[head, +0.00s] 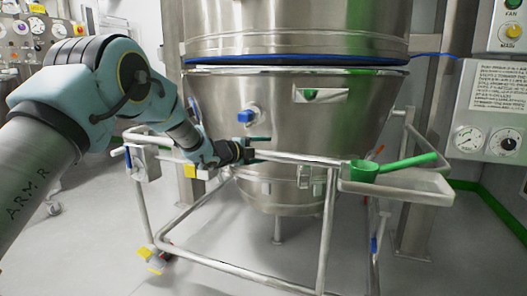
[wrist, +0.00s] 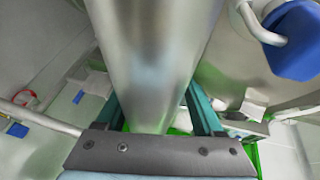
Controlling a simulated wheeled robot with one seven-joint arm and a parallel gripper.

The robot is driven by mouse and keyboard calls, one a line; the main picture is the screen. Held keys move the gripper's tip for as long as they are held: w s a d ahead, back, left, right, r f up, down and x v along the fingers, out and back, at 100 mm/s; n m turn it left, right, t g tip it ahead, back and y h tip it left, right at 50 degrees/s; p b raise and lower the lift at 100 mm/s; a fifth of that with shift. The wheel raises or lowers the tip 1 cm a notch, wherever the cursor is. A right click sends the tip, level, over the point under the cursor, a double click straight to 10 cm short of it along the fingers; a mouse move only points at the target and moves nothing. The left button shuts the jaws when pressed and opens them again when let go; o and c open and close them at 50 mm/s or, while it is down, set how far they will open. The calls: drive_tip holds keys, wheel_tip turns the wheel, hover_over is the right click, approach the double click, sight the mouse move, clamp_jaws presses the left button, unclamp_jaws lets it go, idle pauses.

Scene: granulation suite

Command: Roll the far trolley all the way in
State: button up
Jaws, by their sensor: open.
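The trolley is a frame of steel tubes (head: 325,235) on castors, carrying a tapered steel bowl (head: 345,110). The bowl stands under a steel upper vessel (head: 300,25), with a blue ring (head: 300,60) between them. I cannot tell how well the two line up. My gripper (head: 260,147) is at the trolley's front handrail (head: 305,158), left of its middle. In the wrist view, a thick steel bar (wrist: 150,60) runs between the two teal fingers of my open gripper (wrist: 155,108). Contact with the bar is not clear. The fingertips are partly hidden behind the bar.
A side tray (head: 405,183) on the trolley's right holds a green scoop (head: 395,165). A castor with a yellow pedal (head: 153,258) is at the front left. Gauge panels (head: 490,135) stand at right. Grey floor (head: 90,250) is clear at front left.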

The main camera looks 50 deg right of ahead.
drive_tip(key=shift+w+a+f, duration=0.1)
drive_tip(key=shift+w, duration=0.05)
drive_tip(key=v, duration=1)
drive_tip(key=shift+a+p, duration=0.35)
drive_tip(key=shift+p, duration=0.1)
